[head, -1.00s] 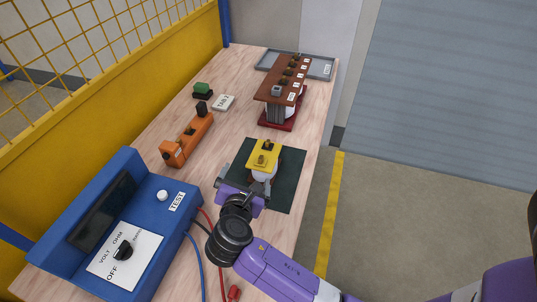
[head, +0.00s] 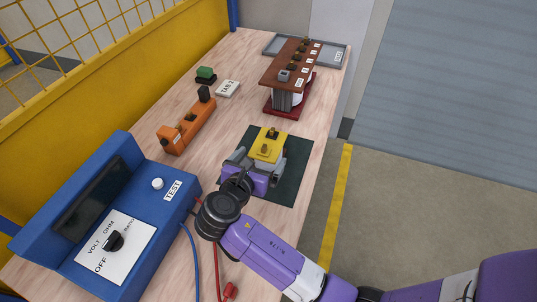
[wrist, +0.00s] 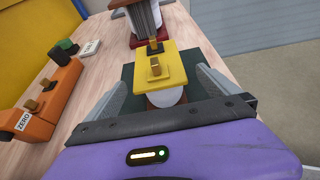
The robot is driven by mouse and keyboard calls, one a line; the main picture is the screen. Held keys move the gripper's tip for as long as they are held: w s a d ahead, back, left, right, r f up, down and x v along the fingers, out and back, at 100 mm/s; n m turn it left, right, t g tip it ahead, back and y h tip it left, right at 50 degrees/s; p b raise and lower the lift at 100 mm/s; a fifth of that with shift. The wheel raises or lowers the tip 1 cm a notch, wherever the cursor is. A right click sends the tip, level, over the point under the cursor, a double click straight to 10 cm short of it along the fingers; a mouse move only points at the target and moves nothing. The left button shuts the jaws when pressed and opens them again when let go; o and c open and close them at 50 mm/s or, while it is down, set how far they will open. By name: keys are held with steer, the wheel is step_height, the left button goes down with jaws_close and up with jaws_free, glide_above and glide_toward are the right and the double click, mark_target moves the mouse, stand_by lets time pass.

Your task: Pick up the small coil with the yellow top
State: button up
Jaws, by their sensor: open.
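The small coil with the yellow top (head: 268,143) stands on a dark green mat (head: 290,187) on the wooden table. Its yellow plate carries brass terminals, and a white rounded body shows under it in the wrist view (wrist: 166,72). My gripper (head: 266,164) is low over the mat at the coil's near side. In the wrist view my gripper (wrist: 165,88) is open, with one grey finger on each side of the coil. Whether the fingers touch the coil cannot be told. The coil's lower part is mostly hidden.
A blue test meter (head: 105,215) with cables stands at the near left. An orange block (head: 187,127), a green-topped piece (head: 206,74) and a tag (head: 228,88) lie on the left. A larger brown-topped coil (head: 290,65) on a red base and a grey tray (head: 335,50) are behind.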

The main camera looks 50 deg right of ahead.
mark_target(268, 147)
steer(key=shift+x, duration=3.85)
steer(key=shift+w, duration=0.1)
steer(key=c, duration=2)
steer(key=shift+r, duration=0.15)
steer(key=shift+c, duration=0.6)
